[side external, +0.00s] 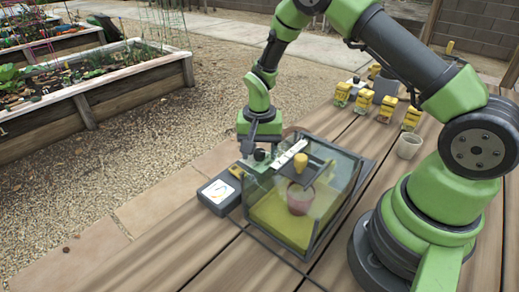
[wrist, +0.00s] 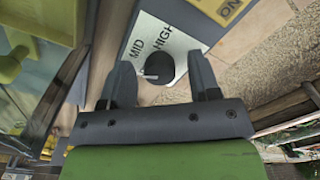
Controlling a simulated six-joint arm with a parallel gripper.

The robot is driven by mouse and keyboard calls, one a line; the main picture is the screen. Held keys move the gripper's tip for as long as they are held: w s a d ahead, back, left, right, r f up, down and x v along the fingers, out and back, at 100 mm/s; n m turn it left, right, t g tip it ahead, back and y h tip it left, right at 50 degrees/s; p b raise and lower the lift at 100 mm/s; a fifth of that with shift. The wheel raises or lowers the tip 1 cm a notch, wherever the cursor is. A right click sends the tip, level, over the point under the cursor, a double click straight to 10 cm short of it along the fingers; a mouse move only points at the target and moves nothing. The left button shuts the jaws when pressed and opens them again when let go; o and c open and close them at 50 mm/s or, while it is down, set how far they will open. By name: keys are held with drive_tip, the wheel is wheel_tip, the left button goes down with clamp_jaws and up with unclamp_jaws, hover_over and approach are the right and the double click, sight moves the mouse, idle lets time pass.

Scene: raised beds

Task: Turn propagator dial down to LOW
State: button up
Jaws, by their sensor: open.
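The propagator (side external: 345,190) is a clear-walled box on the wooden table in the side view, with a reddish pot inside. In the wrist view, its dial (wrist: 160,66) is a dark round knob on a silver panel (wrist: 150,36) lettered MID and HIGH. A pale pointer mark shows at the knob's left edge, below the word MID. No LOW lettering is visible. My gripper (wrist: 161,62) is open, with one finger on each side of the knob and gaps showing. In the side view, my gripper (side external: 257,152) is at the propagator's back left top.
A grey box with a white face (side external: 218,192) lies left of the propagator. Several yellow-labelled jars (side external: 363,101) and a pale cup (side external: 409,145) stand behind to the right. The front left tabletop is clear.

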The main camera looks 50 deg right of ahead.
sight(260, 151)
wheel_tip(260, 151, up, 10)
idle(0.4)
drive_tip(key=shift+f, duration=0.1)
wheel_tip(260, 151, down, 10)
drive_tip(key=m+y, duration=0.1)
drive_tip(key=m, duration=0.1)
drive_tip(key=m+y, duration=0.3)
drive_tip(key=m, duration=0.1)
drive_tip(key=shift+d+r+g, duration=0.15)
drive_tip(key=shift+r+g, duration=0.1)
drive_tip(key=shift+g, duration=0.05)
drive_tip(key=shift+c, duration=0.2)
drive_tip(key=c, duration=0.9)
